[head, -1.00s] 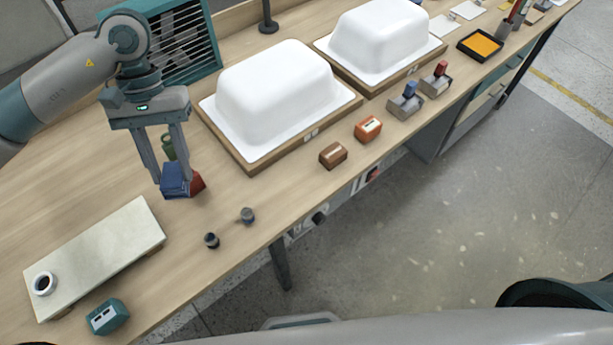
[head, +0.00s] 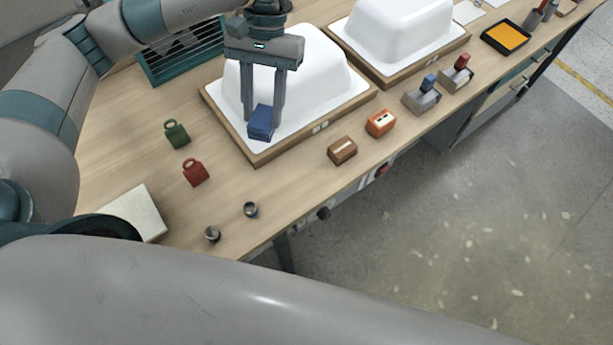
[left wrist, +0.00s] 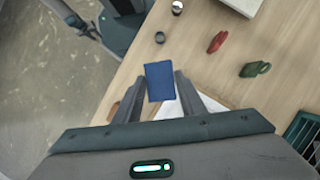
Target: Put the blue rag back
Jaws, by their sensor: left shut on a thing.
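The blue rag (head: 261,123) looks like a small folded blue block. My left gripper (head: 262,117) is shut on it, with a finger on either side. In the head view the rag shows in front of the near white bathtub shell (head: 300,85), over the front left of its wooden base (head: 258,157). It seems held above the base; the exact height is hard to tell. In the left wrist view the rag (left wrist: 160,81) sits between the fingertips (left wrist: 154,88). My right gripper is not in view.
A green weight-like piece (head: 177,134) and a red one (head: 195,172) stand left of the base. Two small dark cups (head: 251,209) are near the front edge. Brown (head: 342,150) and orange (head: 381,123) blocks stand right.

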